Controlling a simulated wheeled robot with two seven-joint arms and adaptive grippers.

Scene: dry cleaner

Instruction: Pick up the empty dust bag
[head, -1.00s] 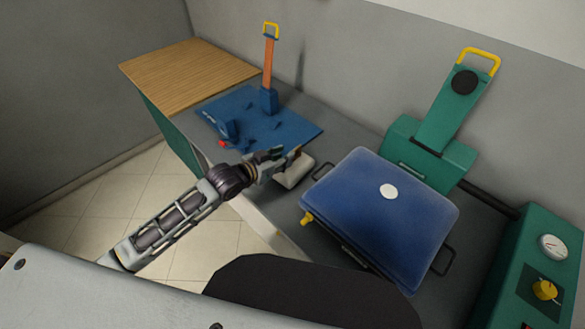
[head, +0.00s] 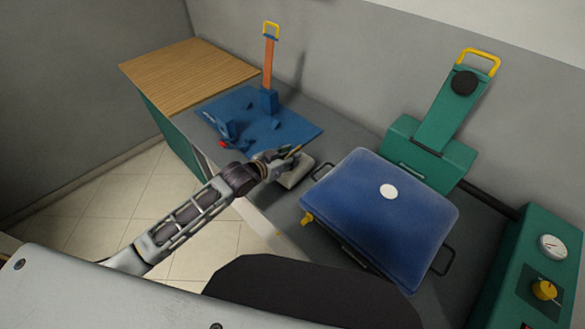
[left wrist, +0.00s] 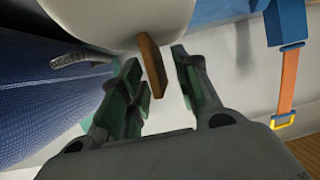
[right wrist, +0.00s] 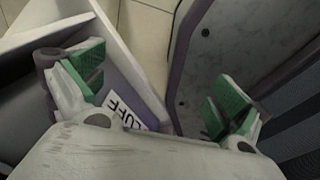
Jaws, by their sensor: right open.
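A small whitish bag-like thing (head: 297,174), which I take to be the dust bag, lies on the grey counter left of the blue pressing pad. A flat brown tab (head: 295,150) stands up from it. In the left wrist view the whitish body (left wrist: 120,18) is at the top, and its tab (left wrist: 150,65) reaches between my fingers. My left gripper (head: 283,158) is open around the tab, with gaps on both sides (left wrist: 160,88). My right gripper (right wrist: 155,90) is open and empty above a pale drawer or box; it does not show in the head view.
The blue pad (head: 380,215) with dark handles lies close on the right. A blue mat (head: 255,122) with small blue pieces and an orange-strapped block (head: 269,100) is behind. A labelled drawer (right wrist: 120,60) lies below my right gripper, beside a dark panel (right wrist: 210,70).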

